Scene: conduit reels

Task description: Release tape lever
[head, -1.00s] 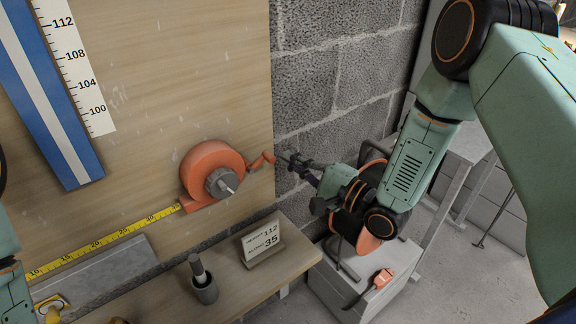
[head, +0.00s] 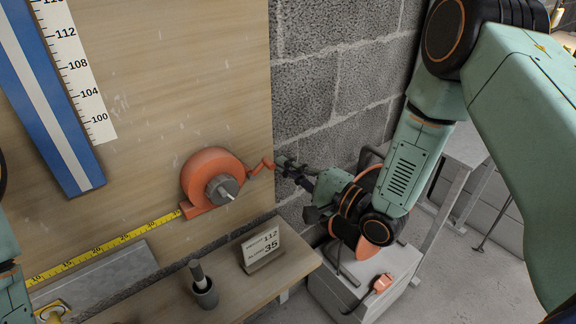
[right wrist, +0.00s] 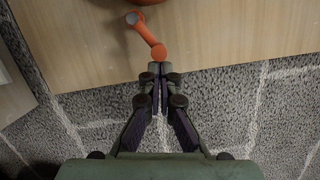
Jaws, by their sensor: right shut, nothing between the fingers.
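The orange tape reel (head: 208,172) is mounted low on the right side of the wooden board, with a grey hub. In the right wrist view the lever (right wrist: 148,35) hangs toward my fingertips. My right gripper (head: 281,164) is shut and empty, its tips right at the lever's end. In the right wrist view the closed tips (right wrist: 160,69) sit just below that end; whether they touch is unclear. The yellow tape (head: 105,247) runs left from the reel. My left gripper is not visible.
A ledge below the board holds a sign card (head: 262,246) and a dark cup (head: 205,292) with a grey stick. A blue strip (head: 45,90) and a scale (head: 80,75) are upper left. A block wall (head: 335,70) and grey box (head: 365,290) lie to the right.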

